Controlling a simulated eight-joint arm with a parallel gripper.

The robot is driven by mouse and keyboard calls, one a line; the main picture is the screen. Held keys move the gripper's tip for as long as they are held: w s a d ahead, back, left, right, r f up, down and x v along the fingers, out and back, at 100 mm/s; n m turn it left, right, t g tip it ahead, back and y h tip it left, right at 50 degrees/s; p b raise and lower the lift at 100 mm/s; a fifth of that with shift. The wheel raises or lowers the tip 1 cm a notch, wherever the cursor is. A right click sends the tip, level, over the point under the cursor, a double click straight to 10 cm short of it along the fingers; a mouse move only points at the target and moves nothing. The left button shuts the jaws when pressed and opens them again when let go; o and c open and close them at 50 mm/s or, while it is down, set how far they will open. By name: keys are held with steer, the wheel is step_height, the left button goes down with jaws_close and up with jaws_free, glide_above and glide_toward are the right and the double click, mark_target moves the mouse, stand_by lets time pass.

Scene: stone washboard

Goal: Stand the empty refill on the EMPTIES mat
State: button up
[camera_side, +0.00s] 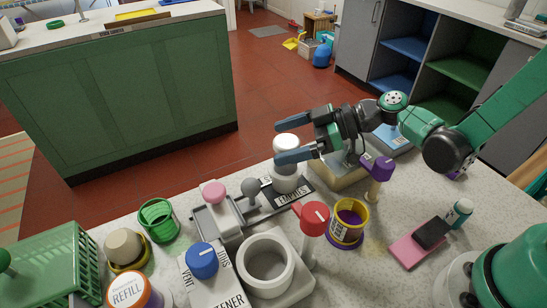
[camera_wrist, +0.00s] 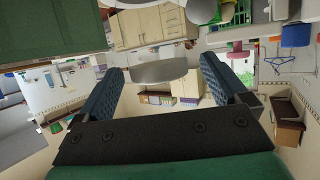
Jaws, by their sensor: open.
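A grey tray with a pink-knobbed part (camera_side: 214,194) stands left of the mat. A red-topped post (camera_side: 313,222), a yellow-and-purple tub (camera_side: 348,222) and a white ring-shaped holder (camera_side: 266,266) stand in front. A purple-topped post (camera_side: 376,172) is at right. A green crate (camera_side: 62,258) stands at far left.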

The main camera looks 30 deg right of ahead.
steer(key=v, duration=0.2)
steer(key=shift+s+d+r, duration=0.15)
steer(key=shift+d, duration=0.1)
step_height(320, 180, up, 7)
steer(key=s+d+f+m+h, duration=0.3)
steer(key=s+d+m+h, duration=0.4)
steer(key=d+m+h, duration=0.3)
steer(key=shift+f+m+h, duration=0.15)
steer(key=shift+m+h, duration=0.65)
steer(key=shift+m, duration=0.1)
